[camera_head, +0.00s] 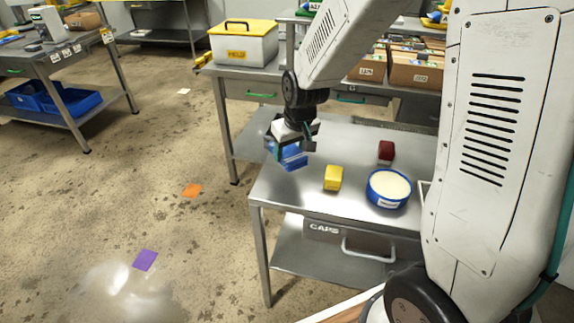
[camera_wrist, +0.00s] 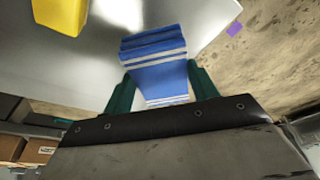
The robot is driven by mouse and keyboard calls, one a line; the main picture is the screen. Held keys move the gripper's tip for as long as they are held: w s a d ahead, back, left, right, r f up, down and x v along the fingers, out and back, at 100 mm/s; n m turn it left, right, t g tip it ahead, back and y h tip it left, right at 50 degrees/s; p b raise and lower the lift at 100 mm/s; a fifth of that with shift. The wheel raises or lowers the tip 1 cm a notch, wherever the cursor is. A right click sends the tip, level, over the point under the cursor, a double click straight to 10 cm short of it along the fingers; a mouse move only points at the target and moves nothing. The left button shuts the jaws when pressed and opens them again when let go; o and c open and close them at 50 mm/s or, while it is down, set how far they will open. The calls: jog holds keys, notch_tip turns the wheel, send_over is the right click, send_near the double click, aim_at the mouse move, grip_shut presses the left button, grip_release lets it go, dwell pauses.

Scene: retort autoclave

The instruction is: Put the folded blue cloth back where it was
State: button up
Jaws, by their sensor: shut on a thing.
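The folded blue cloth (camera_head: 292,159) with white stripes is held by my gripper (camera_head: 294,143) over the left part of the steel table (camera_head: 285,191). In the wrist view the cloth (camera_wrist: 154,58) sits between the two dark green fingers of my gripper (camera_wrist: 160,92), which are shut on it. The cloth looks close to the table top; I cannot tell whether it touches it. A yellow block (camera_head: 333,178) lies on the table to the right of the cloth, and it also shows at the top left of the wrist view (camera_wrist: 62,12).
A dark red block (camera_head: 386,151) and a round blue tub (camera_head: 389,188) with pale contents stand on the table's right part. A drawer marked CAPS (camera_head: 325,230) is below. A workbench (camera_head: 236,75) with a yellow-lidded box (camera_head: 244,43) stands behind. Bare tabletop lies around the cloth.

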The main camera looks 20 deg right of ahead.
jog(key=shift+f, duration=3.15)
jog(key=o, duration=1)
jog(key=shift+f, duration=0.1)
jog(key=shift+o, duration=0.2)
jog(key=v, duration=1.1)
jog(key=shift+s+r, duration=0.1)
jog(key=shift+r, duration=0.25)
jog(key=shift+s+r, duration=0.35)
jog(key=shift+r, duration=0.2)
jog(key=s+d+r+m+g, duration=0.1)
jog(key=s+r, duration=0.4)
jog(key=s, duration=0.7)
jog(key=s+d+r, duration=0.1)
jog(key=s+r, duration=0.5)
jog(key=s, duration=0.7)
jog(key=shift+s+d+r+m+g, duration=0.2)
jog(key=shift+d+m+g, duration=0.05)
jog(key=shift+m+g, duration=0.15)
